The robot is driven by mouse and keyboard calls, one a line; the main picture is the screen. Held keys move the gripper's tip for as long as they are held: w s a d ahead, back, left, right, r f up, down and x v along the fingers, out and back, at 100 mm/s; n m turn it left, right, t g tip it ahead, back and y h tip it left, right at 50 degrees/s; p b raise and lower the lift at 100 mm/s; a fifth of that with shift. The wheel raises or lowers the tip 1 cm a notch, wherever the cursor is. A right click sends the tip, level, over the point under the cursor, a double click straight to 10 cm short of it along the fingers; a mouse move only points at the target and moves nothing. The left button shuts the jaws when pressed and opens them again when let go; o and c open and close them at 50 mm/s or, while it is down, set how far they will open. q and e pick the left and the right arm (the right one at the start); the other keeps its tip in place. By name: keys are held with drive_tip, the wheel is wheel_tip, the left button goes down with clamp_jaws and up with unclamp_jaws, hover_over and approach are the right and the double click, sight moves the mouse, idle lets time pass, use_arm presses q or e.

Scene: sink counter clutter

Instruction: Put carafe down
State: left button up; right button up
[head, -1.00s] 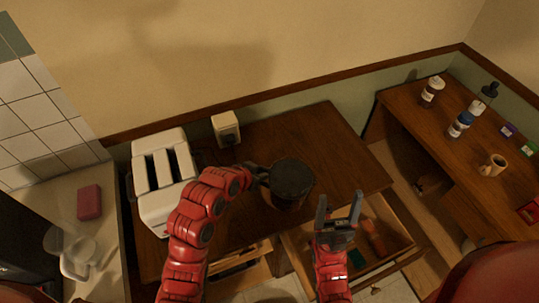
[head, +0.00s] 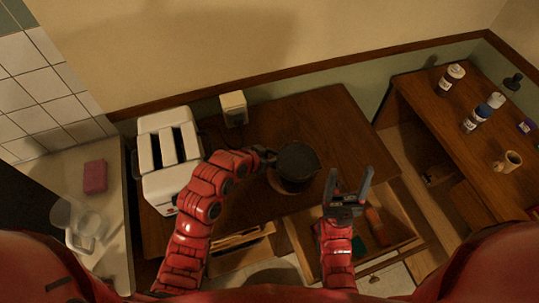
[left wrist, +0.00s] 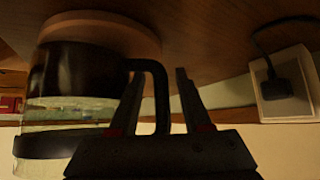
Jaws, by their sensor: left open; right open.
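In the left wrist view, which looks upside down, the carafe (left wrist: 65,110) shows clear glass, a dark lower part and a black handle (left wrist: 158,85). Its base is at a round wooden coaster (left wrist: 140,36), apparently resting on it. My left gripper (head: 266,157) is open at the handle, which shows between its fingers (left wrist: 157,100). My right gripper (head: 350,183) is open and empty, in front and right of the carafe, over an open drawer.
A white toaster (head: 168,165) stands left on the table. A plugged wall socket (head: 233,108) is behind. The open drawer (head: 300,240) holds utensils. A side table (head: 450,125) at right holds bottles and a mug. The table's back right is clear.

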use_arm(q)
drive_tip(key=shift+w, duration=0.15)
drive_tip(key=b+v, duration=0.2)
drive_tip(key=v, duration=0.3)
drive_tip(key=shift+a+r, duration=0.1)
drive_tip(key=shift+a, duration=0.05)
drive_tip(key=p+v, duration=0.6)
drive_tip(key=p, duration=0.1)
drive_tip(key=shift+s+r, duration=0.2)
drive_tip(key=shift+s, duration=0.15)
